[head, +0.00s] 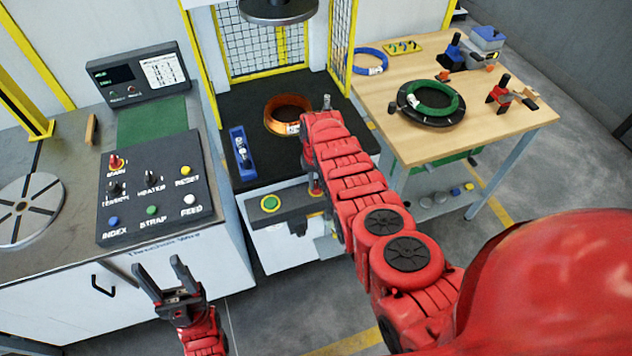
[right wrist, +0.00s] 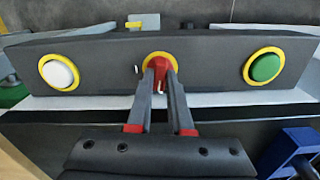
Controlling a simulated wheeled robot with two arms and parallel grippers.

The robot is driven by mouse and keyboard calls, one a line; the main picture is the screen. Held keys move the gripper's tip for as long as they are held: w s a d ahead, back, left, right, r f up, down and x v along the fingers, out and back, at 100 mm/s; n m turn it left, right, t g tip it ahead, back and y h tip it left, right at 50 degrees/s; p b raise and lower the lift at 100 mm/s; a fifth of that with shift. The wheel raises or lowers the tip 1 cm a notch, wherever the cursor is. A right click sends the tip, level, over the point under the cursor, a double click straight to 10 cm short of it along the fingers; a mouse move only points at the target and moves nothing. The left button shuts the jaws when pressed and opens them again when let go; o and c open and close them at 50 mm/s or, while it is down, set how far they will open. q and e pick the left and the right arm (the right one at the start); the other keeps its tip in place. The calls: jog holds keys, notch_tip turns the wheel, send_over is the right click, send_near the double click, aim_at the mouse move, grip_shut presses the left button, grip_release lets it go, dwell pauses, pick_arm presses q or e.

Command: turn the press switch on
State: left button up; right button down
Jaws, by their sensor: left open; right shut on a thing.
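The press's dark control bar (right wrist: 100,62) shows in the right wrist view with a white button (right wrist: 59,74), a green button (right wrist: 264,67) and, between them, a red switch on a yellow ring (right wrist: 159,58). The green button also shows in the head view (head: 270,203). My right gripper (right wrist: 161,80) is shut on the red switch; its fingers cover part of it, so its turned position cannot be told. In the head view my right arm hides much of the bar. My left gripper (head: 158,265) is open and empty, in front of the left cabinet.
A copper coil (head: 271,124) lies on the press bed beneath the round ram (head: 278,12); a blue fixture (head: 240,152) stands beside it. A button panel (head: 130,200) is on the left bench. The wooden table (head: 420,150) at right holds a green coil (head: 452,99) and tools.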

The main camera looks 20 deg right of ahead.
jog(key=m, duration=0.4)
jog(key=m+b, duration=0.1)
jog(key=m, duration=0.2)
jog(key=shift+f+m+b, duration=0.15)
jog(key=shift+m+b, duration=0.4)
jog(key=shift+m, duration=0.45)
jog(key=m+b, duration=0.1)
jog(key=m, duration=0.1)
jog(key=shift+a+m+b, duration=0.1)
jog(key=shift+m+b, duration=0.2)
jog(key=shift+b, duration=0.05)
jog(key=shift+m+b, duration=0.7)
jog(key=shift+m, duration=0.5)
jog(key=shift+m+b, duration=0.6)
jog(key=shift+m, duration=0.6)
jog(key=c, duration=0.8)
grip_release()
